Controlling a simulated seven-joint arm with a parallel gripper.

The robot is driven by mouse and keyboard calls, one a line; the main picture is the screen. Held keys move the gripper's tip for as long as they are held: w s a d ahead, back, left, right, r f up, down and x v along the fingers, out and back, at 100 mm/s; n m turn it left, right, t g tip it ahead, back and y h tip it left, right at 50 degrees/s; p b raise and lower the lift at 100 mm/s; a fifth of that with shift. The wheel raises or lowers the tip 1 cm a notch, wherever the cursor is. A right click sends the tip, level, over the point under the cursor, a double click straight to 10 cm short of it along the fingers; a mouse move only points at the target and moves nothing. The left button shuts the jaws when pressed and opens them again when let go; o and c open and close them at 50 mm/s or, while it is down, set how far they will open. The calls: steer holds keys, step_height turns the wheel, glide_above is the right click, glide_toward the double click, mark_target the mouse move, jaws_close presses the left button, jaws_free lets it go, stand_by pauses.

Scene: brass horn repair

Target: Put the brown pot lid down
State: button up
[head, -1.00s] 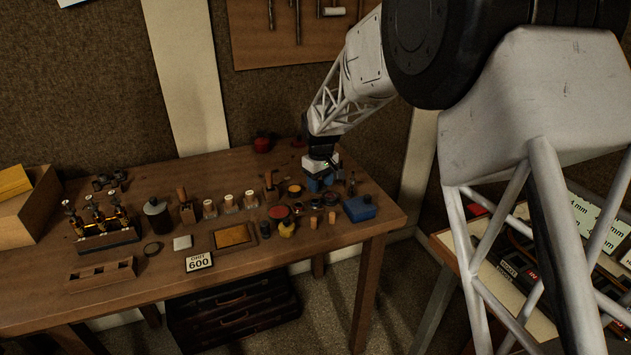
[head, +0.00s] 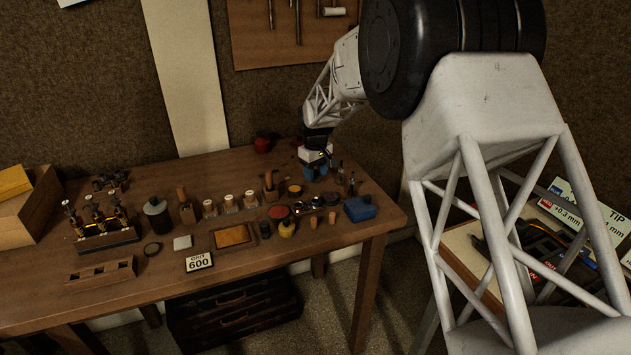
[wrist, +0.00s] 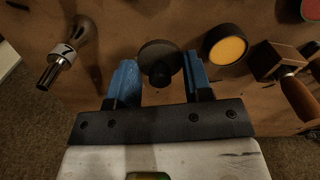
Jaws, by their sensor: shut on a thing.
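My gripper (wrist: 159,76) has its blue fingers closed around a dark round lid with a knob (wrist: 159,52), which looks nearly black in this light. In the head view my gripper (head: 314,170) is low over the back right of the bench, and the lid is hidden there. I cannot tell whether the lid touches the bench top. No separate pot belonging to the lid can be made out.
An open pot with orange contents (wrist: 228,47) is close beside one finger. A wooden block with a handled tool (wrist: 280,62) stands beyond it. A blue box (head: 359,208) sits near the bench's right end.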

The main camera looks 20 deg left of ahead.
mark_target(315, 177)
steer(key=shift+f, duration=1.75)
steer(key=shift+f, duration=0.15)
steer(key=o, duration=0.9)
step_height(315, 177, up, 12)
steer(key=shift+r, duration=0.15)
